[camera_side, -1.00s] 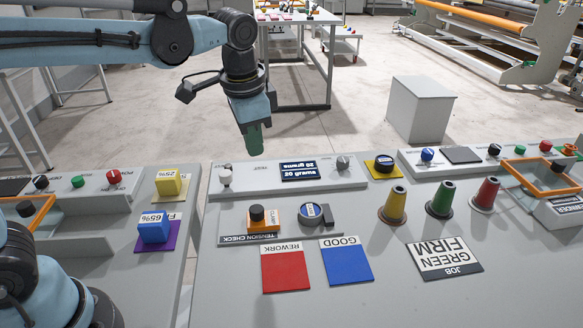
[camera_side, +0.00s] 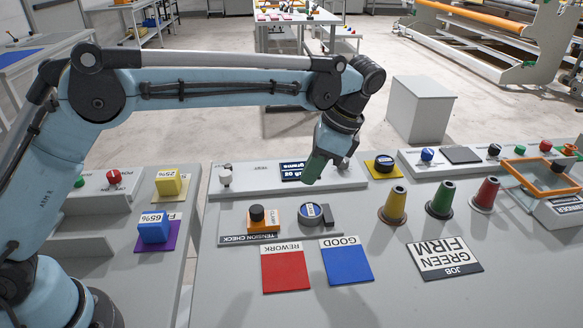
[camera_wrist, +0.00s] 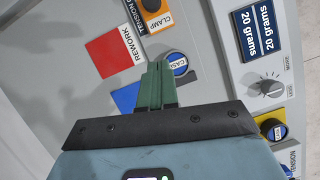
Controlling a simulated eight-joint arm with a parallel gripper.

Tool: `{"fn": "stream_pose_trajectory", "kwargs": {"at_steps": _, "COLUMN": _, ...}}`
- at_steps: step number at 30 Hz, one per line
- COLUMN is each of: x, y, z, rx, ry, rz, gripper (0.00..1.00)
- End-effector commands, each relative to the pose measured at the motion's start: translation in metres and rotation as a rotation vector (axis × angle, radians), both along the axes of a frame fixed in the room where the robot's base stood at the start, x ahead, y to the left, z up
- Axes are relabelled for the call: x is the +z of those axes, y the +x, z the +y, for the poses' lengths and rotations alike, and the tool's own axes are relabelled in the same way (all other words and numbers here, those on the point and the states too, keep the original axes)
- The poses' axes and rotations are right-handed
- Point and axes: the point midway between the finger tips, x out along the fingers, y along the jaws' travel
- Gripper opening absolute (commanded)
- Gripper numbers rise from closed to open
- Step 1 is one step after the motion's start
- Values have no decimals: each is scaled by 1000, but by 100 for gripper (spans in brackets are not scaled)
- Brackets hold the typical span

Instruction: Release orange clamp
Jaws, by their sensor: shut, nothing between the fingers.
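The orange clamp (camera_side: 264,224), with a black knob (camera_side: 257,212) on it, sits on the left part of the tension check plate (camera_side: 285,238). In the wrist view the orange clamp (camera_wrist: 163,21), labelled CLAMP, is at the top, and its black knob is partly cut off by the frame edge. My gripper (camera_side: 309,181) has green fingers that are together and empty. It hangs above the panel, up and right of the clamp in the side view and apart from it. In the wrist view the fingertips (camera_wrist: 157,66) overlap the round blue-topped case (camera_wrist: 179,65).
The display reading 20 grams (camera_side: 291,171) and a grey dial (camera_wrist: 268,88) are close to my gripper. Red REWORK (camera_side: 285,269) and blue GOOD (camera_side: 346,263) pads lie in front. Yellow, green and red cones (camera_side: 440,200) stand to the right.

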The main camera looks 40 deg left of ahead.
Motion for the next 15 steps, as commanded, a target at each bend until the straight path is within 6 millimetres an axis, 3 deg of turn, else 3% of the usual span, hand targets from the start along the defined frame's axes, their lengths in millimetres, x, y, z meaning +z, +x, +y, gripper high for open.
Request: {"fn": "stream_pose_trajectory", "kwargs": {"at_steps": 15, "x": -78, "y": -17, "z": 27, "rx": 3, "ry": 0, "rz": -1, "gripper": 0}}
